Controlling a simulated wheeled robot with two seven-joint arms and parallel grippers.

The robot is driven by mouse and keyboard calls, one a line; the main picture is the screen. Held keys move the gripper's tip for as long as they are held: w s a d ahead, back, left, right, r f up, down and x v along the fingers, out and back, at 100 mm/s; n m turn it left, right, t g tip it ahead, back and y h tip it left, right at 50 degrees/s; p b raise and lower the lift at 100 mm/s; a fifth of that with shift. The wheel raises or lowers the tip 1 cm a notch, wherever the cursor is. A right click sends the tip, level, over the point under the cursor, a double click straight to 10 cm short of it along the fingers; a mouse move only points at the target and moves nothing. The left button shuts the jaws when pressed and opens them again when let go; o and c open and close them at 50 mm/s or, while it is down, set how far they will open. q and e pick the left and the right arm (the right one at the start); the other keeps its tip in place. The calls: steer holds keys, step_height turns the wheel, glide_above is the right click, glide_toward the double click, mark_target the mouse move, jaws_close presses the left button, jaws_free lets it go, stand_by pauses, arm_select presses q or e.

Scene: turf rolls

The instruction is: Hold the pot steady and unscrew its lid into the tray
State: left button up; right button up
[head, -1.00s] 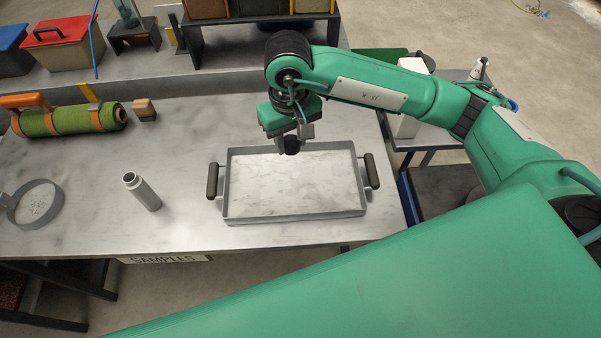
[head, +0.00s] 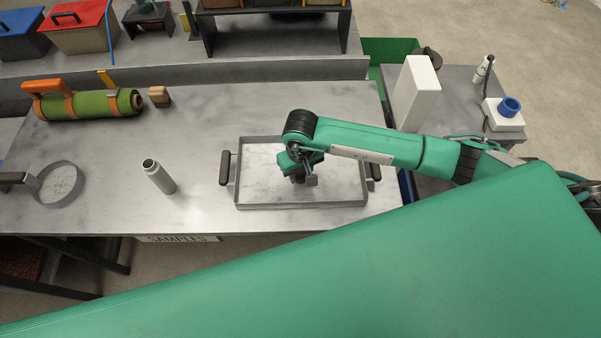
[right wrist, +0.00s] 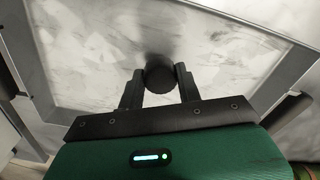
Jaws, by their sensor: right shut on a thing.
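The pot (head: 158,177) is a slim pale metal bottle on the bench, left of the tray. It stands with its narrow neck bare and no lid on it. My right gripper (head: 304,179) is inside the tray's outline and shut on the dark round lid (right wrist: 160,76), which sits between the fingers in the right wrist view. The grey tray (head: 300,205) has a pale marbled floor and dark side handles. The lid is low over this floor; I cannot tell if it touches. My left gripper is not in view.
A strapped green turf roll (head: 85,104) and a small wooden block (head: 159,96) lie at the back left. A round shallow sieve (head: 60,184) is at the far left. The bench between pot and roll is clear. A white box (head: 414,92) stands beyond the right edge.

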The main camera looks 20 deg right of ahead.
step_height(320, 180, down, 2)
steer(key=shift+f+p, duration=0.1)
steer(key=shift+p, duration=0.2)
steer(key=shift+f, duration=0.1)
steer(key=shift+f, duration=0.1)
steer(key=shift+f+b, duration=0.1)
steer(key=shift+b, duration=0.25)
steer(key=o, duration=1.1)
